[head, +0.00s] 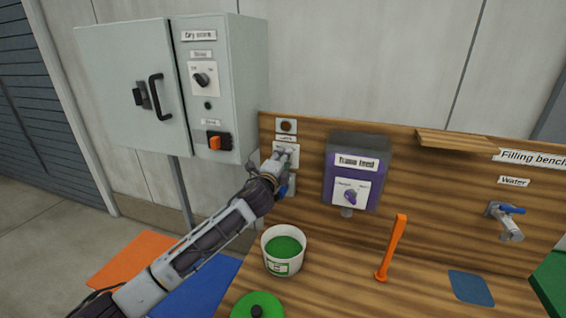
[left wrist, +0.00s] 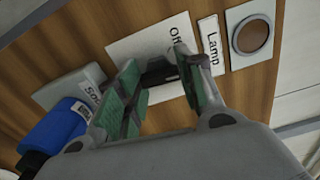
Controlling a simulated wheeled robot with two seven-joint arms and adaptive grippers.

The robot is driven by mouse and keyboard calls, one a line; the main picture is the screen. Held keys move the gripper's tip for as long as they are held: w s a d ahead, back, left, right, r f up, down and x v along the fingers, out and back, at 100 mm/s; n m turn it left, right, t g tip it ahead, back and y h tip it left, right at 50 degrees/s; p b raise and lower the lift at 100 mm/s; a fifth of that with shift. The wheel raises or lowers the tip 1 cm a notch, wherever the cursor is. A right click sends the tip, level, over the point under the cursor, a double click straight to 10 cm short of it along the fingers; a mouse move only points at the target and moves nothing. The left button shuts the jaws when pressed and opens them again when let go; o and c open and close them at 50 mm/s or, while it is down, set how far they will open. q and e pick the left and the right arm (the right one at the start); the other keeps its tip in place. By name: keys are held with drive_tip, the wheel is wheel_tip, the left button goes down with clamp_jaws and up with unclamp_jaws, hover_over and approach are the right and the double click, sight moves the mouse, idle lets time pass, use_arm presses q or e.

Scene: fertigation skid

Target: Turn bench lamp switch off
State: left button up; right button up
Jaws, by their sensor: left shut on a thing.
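The bench lamp switch has a black knob (left wrist: 158,71) on a white plate (head: 291,158) fixed to the wooden back panel. A Lamp label (left wrist: 213,46) sits beside the plate, and the word Off is readable on the plate. My left gripper (head: 281,158) is at the switch. In the left wrist view my left gripper (left wrist: 160,85) has its green-padded fingers on either side of the knob, shut on it. The fingers hide part of the plate, and the knob's exact setting is hard to tell. My right gripper is not in view.
A brown round fitting (head: 287,126) is above the switch; a blue plug (left wrist: 52,132) is below. A purple feed box (head: 356,170) hangs to the right. A white tub (head: 283,249) and upright orange handle (head: 392,247) stand on the bench. A grey cabinet (head: 125,80) stands left.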

use_arm(q)
drive_tip(key=n, duration=0.5)
drive_tip(key=shift+f+n, duration=0.1)
drive_tip(key=shift+n, duration=2.4)
drive_tip(key=o, duration=1)
drive_tip(key=shift+v, duration=6)
